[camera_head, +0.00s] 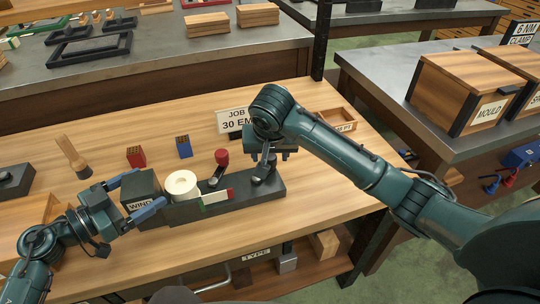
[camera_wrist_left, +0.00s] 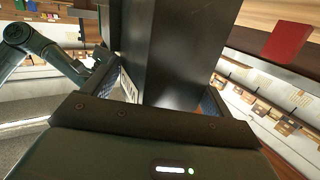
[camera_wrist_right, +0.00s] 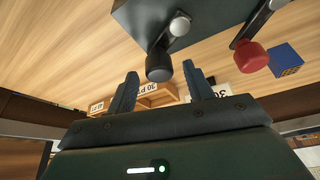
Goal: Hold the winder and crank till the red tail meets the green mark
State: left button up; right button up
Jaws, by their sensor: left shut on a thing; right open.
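The winder has a dark base (camera_head: 240,198) on the wooden bench, with a dark block marked WIND (camera_head: 140,206) at its left end. A cream spool (camera_head: 181,184) sits beside the block. A white strip with a red end (camera_head: 230,193) runs in front; a green mark (camera_head: 202,206) shows near the spool. A red-knobbed lever (camera_head: 221,158) stands behind. My left gripper (camera_head: 150,188) is shut on the block, which fills its jaws in the left wrist view (camera_wrist_left: 185,50). My right gripper (camera_wrist_right: 160,72) is open and empty near a black knob (camera_wrist_right: 158,66) at the base's right end.
A red block (camera_head: 136,156), a blue block (camera_head: 184,146) and a wooden brush (camera_head: 73,156) stand behind the winder. A job sign (camera_head: 232,121) and a small wooden tray (camera_head: 337,119) are near my right arm. The bench front is clear.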

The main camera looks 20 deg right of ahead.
jog(key=shift+x, duration=0.85)
jog(key=shift+c, duration=0.3)
jog(key=c, duration=0.9)
